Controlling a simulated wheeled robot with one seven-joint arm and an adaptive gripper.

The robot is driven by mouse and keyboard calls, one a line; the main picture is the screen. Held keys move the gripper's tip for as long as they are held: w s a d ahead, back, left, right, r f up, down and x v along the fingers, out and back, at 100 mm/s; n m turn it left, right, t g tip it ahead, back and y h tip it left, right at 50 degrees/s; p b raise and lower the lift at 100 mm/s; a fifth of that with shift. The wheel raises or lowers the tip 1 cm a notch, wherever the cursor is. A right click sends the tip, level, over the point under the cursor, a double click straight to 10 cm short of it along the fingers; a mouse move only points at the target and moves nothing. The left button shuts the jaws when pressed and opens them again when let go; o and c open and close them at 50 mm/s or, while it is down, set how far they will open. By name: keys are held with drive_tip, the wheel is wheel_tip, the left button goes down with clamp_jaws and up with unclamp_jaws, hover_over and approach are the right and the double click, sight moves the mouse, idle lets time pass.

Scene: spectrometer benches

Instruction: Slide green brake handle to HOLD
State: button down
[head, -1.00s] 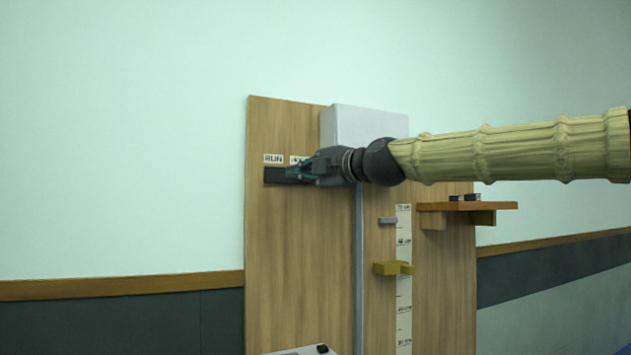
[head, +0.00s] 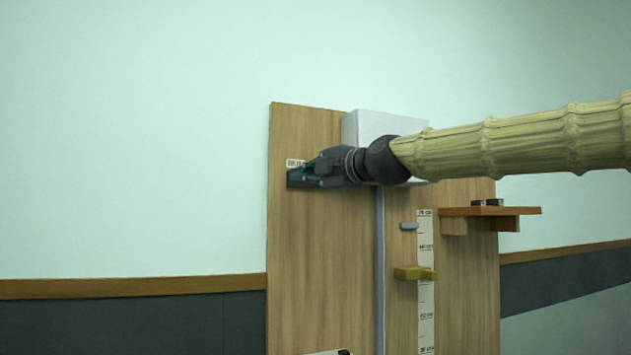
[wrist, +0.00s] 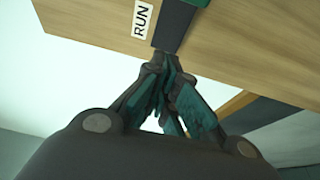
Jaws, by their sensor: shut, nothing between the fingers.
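In the wrist view, a green piece (wrist: 203,3), which looks like the brake handle, is cut off by the top edge. It sits at the dark slot (wrist: 176,24) beside the RUN label (wrist: 142,18). My gripper (wrist: 163,72) is shut and empty, its fingertips near the lower end of the slot and apart from the green piece. Whether the tips touch the board is unclear. In the head view my gripper (head: 303,173) is at the slot's left part, just below the RUN label (head: 295,163). It hides the handle and the HOLD side there.
A small shelf (head: 488,211) juts out at right. The wall left of the board is clear.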

drive_tip(key=b+v, duration=0.4)
drive_tip(key=v, duration=0.5)
drive_tip(key=shift+d, duration=0.55)
drive_tip(key=shift+a, duration=0.15)
drive_tip(key=shift+w, duration=0.1)
